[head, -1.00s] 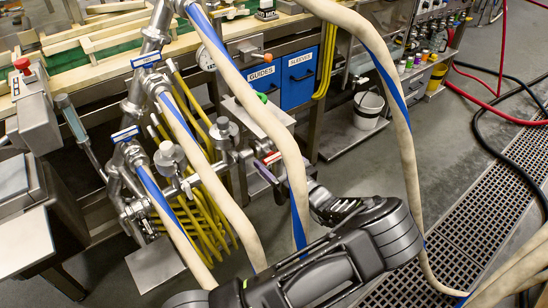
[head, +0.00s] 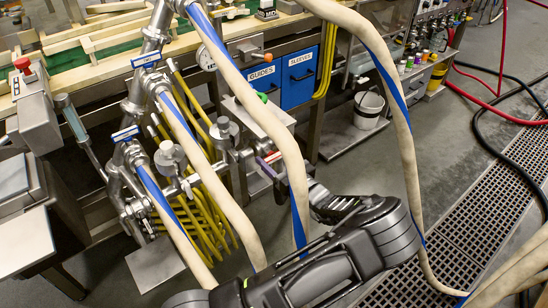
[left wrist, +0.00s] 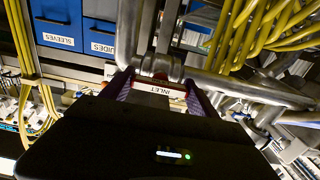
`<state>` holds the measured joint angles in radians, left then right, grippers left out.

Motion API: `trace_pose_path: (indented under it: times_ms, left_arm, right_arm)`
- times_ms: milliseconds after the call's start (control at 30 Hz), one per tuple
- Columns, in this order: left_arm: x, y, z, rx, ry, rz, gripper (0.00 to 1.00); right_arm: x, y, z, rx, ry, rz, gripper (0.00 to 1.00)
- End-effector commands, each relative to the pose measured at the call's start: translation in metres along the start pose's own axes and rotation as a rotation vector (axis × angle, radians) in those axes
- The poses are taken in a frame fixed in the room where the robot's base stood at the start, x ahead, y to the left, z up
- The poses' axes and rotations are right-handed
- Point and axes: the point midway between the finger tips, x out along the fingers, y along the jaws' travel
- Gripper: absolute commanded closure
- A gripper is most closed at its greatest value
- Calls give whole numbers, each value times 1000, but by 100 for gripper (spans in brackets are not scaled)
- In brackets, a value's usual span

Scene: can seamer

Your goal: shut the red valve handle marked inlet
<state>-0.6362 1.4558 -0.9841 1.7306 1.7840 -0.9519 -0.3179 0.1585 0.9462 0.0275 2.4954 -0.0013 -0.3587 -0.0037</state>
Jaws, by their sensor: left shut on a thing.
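The red valve handle (left wrist: 152,91) with its white INLET label lies between the two purple fingers of my left gripper (left wrist: 157,84) in the left wrist view. The gripper is shut on it. A steel valve body and pipe (left wrist: 171,66) are just beyond the handle. In the head view my left gripper (head: 267,163) is at the right end of the steel pipework, partly behind a pale hose. The handle is mostly hidden there by the fingers and hose. My right gripper is not in view.
Pale hoses with blue stripes (head: 291,160) hang close around my left arm. Yellow hoses (head: 205,200) hang below the pipework. Blue drawers marked GUIDES and SLEEVES (head: 300,76) are behind, and a white bucket (head: 368,108) stands on a low shelf at right.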

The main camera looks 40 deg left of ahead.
Motion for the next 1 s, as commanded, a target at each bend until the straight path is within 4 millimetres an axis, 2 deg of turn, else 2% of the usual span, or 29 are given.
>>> trace_pose_path:
  times_ms: [33,133,567,1000]
  left_arm:
    - [0,0,0,0,0,1,63]
    - [0,0,0,0,0,1,71]
    - [0,0,0,63,-1,0,71]
    - [1,0,0,368,-2,-1,71]
  right_arm:
    - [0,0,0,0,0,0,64]
    - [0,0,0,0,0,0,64]
    - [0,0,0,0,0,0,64]
    - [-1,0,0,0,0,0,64]
